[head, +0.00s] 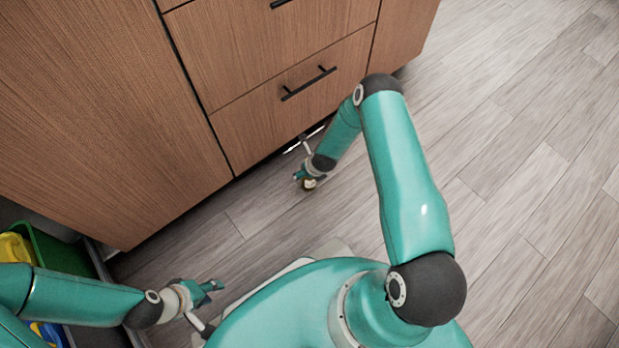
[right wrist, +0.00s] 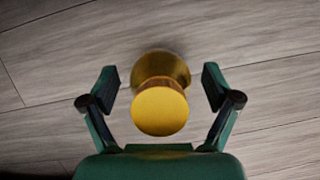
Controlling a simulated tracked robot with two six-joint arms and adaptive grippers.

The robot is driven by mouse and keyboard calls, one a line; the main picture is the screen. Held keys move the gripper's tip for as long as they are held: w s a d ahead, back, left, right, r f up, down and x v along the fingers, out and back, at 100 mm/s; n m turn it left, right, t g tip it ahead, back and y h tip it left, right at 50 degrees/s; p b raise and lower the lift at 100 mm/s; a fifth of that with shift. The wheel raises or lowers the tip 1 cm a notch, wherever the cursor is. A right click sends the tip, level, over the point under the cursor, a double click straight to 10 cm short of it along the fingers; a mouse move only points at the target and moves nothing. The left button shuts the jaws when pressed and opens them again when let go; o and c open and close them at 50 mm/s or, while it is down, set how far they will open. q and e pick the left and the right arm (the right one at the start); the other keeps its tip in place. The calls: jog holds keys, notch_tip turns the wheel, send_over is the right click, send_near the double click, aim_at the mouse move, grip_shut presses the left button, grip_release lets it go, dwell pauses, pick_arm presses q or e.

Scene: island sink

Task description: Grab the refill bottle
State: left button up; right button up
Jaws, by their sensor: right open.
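In the right wrist view, a yellow, spool-shaped thing (right wrist: 160,108) stands between my right gripper's fingers (right wrist: 160,100). In the head view my right gripper (head: 306,180) is low over the floor, close to the cabinet's foot. My left gripper (head: 207,288) is at lower left with nothing visible in it; how far its fingers are apart is unclear.
A wooden cabinet (head: 95,110) with black-handled drawers fills the upper left. A green bin (head: 62,262) holding yellow items stands at the left, with blue and yellow items (head: 45,335) below it. The wood-plank floor (head: 530,200) is clear on the right.

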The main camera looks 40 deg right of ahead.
jog(key=shift+f, duration=0.1)
jog(key=c, duration=1.3)
jog(key=shift+c, duration=0.2)
